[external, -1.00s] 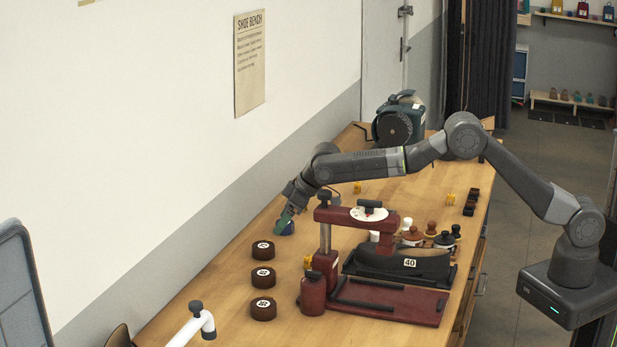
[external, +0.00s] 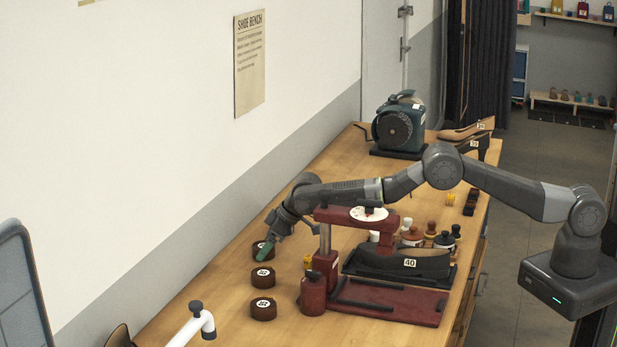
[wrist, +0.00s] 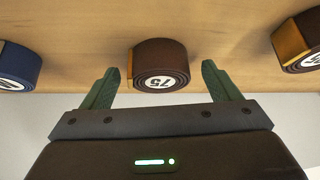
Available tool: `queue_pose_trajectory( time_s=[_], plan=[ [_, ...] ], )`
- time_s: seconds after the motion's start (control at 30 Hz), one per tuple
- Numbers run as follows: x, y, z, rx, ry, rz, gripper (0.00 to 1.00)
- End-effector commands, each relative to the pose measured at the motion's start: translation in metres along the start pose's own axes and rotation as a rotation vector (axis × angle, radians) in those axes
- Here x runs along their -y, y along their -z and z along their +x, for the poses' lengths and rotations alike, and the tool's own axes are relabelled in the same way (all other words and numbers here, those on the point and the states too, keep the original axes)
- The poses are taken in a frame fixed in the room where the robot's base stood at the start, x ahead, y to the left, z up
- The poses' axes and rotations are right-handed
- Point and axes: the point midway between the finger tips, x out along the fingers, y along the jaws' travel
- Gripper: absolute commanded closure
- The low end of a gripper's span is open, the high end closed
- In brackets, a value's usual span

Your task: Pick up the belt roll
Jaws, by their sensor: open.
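In the wrist view my open green fingers (wrist: 160,72) lie on either side of a brown roll labelled 75 (wrist: 158,58), with a gap on both sides. Another brown roll (wrist: 300,42) shows at the right edge, and a blue roll (wrist: 20,66) at the left edge.
A dark red press (external: 390,300) with a black shoe (external: 402,262) stands right of the rolls. Bottles and brushes (external: 430,238) stand behind it. A green machine (external: 400,128) is at the far end. The bench left of the rolls is clear up to the wall.

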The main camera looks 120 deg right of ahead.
Motion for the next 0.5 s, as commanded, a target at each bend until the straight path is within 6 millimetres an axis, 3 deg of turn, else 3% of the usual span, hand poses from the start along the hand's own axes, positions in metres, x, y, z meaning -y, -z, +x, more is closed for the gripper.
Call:
queue_pose_trajectory(
  time_s=[0.37, 0.5],
  plan=[
    [-0.0001, -0.0006, 0.0069, 0.001, 0.0, 0.0, 0.17],
    [0.0, -0.0006, 0.0068, 0.001, 0.0, 0.0, 0.41]
  ],
)
